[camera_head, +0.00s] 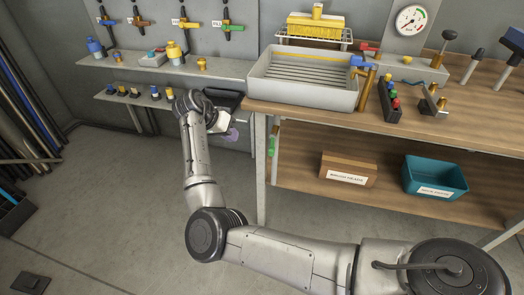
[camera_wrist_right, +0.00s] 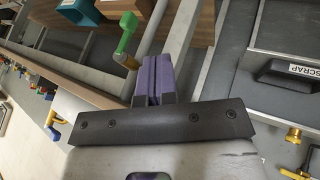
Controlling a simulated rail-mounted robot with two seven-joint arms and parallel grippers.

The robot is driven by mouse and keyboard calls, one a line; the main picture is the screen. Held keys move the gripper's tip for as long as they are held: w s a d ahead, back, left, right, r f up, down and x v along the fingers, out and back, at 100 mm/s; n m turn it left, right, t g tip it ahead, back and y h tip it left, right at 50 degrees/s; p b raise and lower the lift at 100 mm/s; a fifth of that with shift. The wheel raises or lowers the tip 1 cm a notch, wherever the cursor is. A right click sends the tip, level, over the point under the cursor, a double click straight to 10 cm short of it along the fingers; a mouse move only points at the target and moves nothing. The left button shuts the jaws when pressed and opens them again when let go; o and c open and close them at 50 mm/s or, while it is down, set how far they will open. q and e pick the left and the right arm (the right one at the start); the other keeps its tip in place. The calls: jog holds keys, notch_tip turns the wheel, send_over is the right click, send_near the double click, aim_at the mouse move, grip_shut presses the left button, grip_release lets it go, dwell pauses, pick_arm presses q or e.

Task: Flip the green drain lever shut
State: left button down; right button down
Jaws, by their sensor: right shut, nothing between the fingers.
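The green drain lever (camera_head: 272,146) hangs below the left front end of the wooden bench in the head view, near the bench leg. In the right wrist view the green lever (camera_wrist_right: 126,34) stands up from a brass valve (camera_wrist_right: 126,61). My right gripper (camera_head: 233,134) is a short way left of the lever in the head view. In the wrist view its purple fingers (camera_wrist_right: 155,62) are shut and empty. They appear just right of the brass valve; I cannot tell whether they touch it. My left gripper is not in view.
A grey sink tray (camera_head: 258,90) sits on the bench above the lever. A cardboard box (camera_head: 348,168) and a teal bin (camera_head: 434,178) stand on the lower shelf. Wall shelves with fittings (camera_head: 135,93) are at left. The floor (camera_head: 110,190) is open.

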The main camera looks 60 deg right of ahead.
aim_at(272, 145)
jog(key=s+d+f+b, duration=0.6)
jog(key=s+f+b, duration=0.1)
jog(key=f+b, duration=0.1)
jog(key=shift+s+b, duration=0.15)
jog(key=shift+b, duration=0.35)
dwell(0.4)
